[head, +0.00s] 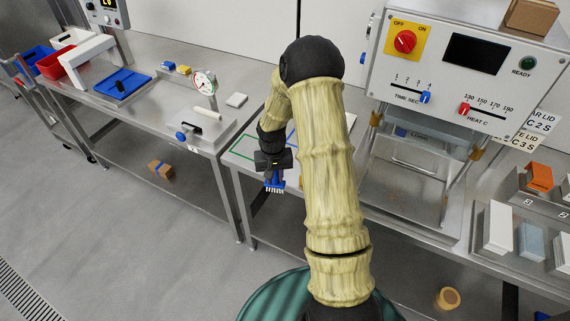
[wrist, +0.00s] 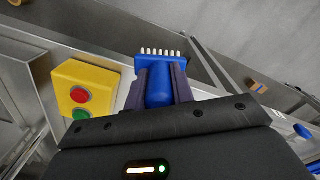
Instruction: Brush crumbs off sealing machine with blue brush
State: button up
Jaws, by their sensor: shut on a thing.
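My gripper (wrist: 159,90) is shut on the blue brush (wrist: 157,68), whose white bristles point away from the gripper in the wrist view. In the head view my gripper (head: 272,172) holds the brush (head: 275,186) near the table's front edge, left of the sealing machine. The sealing machine (head: 467,60) stands at the right in the head view, with a red knob, a dark display and sliders on its panel. Its lower frame is partly behind my arm. I cannot make out any crumbs.
A yellow box with red and green buttons (wrist: 82,90) sits close to my gripper in the wrist view. A dial gauge (head: 204,83) stands on the left table. Grey and white stacks (head: 530,240) and an orange box (head: 539,177) lie at the right. A cardboard box (head: 160,170) is on the lower shelf.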

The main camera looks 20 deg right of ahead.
jog(key=s+a+f+n, duration=0.3)
jog(key=a+f, duration=0.5)
jog(key=shift+s+a, duration=0.15)
jog(key=shift+s, duration=0.25)
jog(key=shift+f, duration=0.15)
